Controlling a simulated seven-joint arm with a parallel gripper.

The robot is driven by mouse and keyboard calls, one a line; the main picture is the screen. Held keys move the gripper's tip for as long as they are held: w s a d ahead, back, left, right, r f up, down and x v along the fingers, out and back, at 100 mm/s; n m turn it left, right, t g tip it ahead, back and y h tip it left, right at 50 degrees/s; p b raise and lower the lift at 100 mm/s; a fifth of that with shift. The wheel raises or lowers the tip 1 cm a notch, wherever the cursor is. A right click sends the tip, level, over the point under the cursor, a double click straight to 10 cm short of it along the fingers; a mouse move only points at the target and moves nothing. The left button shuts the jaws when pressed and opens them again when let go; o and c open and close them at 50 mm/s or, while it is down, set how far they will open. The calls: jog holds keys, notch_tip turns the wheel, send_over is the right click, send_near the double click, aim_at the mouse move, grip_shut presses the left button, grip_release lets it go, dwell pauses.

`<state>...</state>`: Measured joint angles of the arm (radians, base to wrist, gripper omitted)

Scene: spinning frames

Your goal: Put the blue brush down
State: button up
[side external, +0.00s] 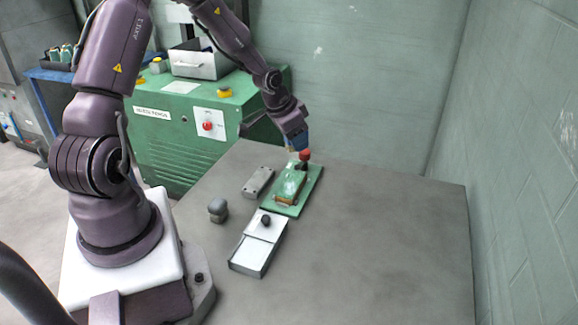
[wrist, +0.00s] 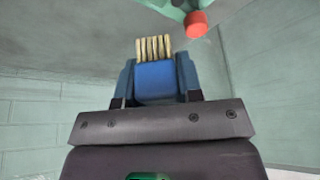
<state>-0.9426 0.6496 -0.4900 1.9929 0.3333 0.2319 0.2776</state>
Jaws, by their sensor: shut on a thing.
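My gripper (side external: 294,132) is at the far side of the table, shut on the blue brush (wrist: 155,80). In the wrist view the brush sits between the two fingers, its pale yellow bristles pointing away from the gripper. In the side view the brush (side external: 297,143) is small and partly hidden by the fingers. It is close above or behind a red knob (side external: 305,155); I cannot tell whether they touch. The red knob also shows at the top of the wrist view (wrist: 196,24).
A grey bar (side external: 258,182), a grey knobbed piece (side external: 218,209) and a white tray with a black knob (side external: 250,255) stand nearby. The table's right side (side external: 390,245) is clear.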

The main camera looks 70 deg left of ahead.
aim_at(242, 167)
jog(key=s+a+f+n+g+y, duration=0.1)
jog(key=s+a+f+n+y, duration=0.25)
jog(key=s+a+n, duration=0.85)
jog(key=shift+w+a+f+m, duration=0.15)
jog(key=shift+a+f+m, duration=0.25)
jog(key=shift+f, duration=1)
jog(key=shift+w+a+f+m, duration=0.15)
jog(key=shift+f+m, duration=0.45)
jog(key=shift+f, duration=0.8)
jog(key=shift+w+a+f+m, duration=0.15)
jog(key=shift+a+f+m, duration=0.25)
jog(key=shift+f, duration=1)
jog(key=shift+d+f, duration=0.1)
jog(key=shift+d, duration=0.05)
jog(key=o, duration=0.8)
